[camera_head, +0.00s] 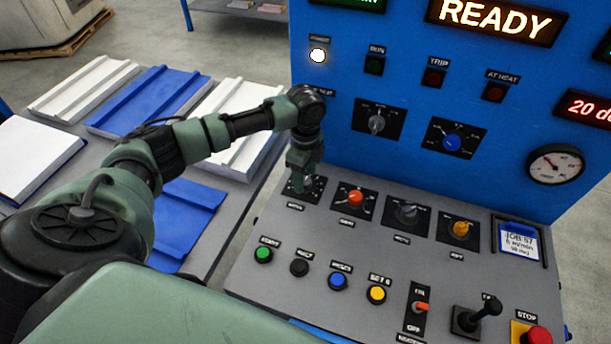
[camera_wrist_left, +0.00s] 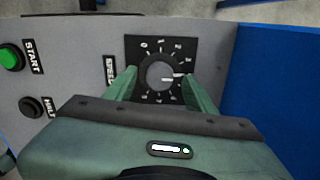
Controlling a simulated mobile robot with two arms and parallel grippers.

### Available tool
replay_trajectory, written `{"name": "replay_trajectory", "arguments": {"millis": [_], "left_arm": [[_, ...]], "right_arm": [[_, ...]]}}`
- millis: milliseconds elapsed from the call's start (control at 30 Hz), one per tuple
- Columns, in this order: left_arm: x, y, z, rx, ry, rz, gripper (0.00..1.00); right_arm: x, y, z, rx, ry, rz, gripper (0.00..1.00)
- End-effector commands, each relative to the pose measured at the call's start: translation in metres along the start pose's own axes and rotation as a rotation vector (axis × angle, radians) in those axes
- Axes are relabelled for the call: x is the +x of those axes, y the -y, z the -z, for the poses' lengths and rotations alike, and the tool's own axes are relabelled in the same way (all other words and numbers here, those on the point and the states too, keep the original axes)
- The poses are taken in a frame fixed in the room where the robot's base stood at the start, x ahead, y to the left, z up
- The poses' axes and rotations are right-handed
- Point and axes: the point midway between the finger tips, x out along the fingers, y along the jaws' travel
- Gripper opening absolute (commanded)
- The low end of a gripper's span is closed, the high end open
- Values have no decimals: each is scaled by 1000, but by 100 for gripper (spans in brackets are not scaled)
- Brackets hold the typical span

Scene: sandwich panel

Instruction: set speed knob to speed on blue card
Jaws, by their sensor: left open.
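My left gripper (camera_head: 304,172) points down over the speed knob at the left end of the front knob row. In the left wrist view my gripper (camera_wrist_left: 160,76) is open, one finger on each side of the round grey speed knob (camera_wrist_left: 158,75). I cannot tell whether the fingers touch it. The knob's white pointer line points right in that view; the dial numbers are too small to read surely. In the head view the gripper mostly hides this knob. The blue card (camera_head: 520,241) sits in a black holder at the right; it seems to read "JOB 57" and "6 m/min".
Orange (camera_head: 355,198), grey (camera_head: 406,213) and yellow (camera_head: 461,229) knobs stand right of my gripper. Several buttons, a toggle (camera_head: 422,306), a black lever (camera_head: 484,312) and a red stop button (camera_head: 537,335) are nearer. The blue upright panel (camera_head: 340,110) rises behind.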

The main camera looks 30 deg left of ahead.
Motion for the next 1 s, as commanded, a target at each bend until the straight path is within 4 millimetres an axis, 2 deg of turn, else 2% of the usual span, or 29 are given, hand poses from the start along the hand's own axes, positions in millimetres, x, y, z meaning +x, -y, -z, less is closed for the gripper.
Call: {"name": "replay_trajectory", "arguments": {"millis": [133,367,500,567,1000], "left_arm": [[7,0,0,1,0,0,55],[8,0,0,1,0,1,55],[8,0,0,1,0,1,16],[8,0,0,1,0,0,0],[6,0,0,83,-2,-1,0]], "right_arm": [[-1,-1,0,0,-1,-1,36],[0,-2,0,0,-1,-2,36],[0,-2,0,0,-1,-2,36],[0,-2,1,0,-1,-2,36],[-10,-2,2,1,-2,-2,36]]}}
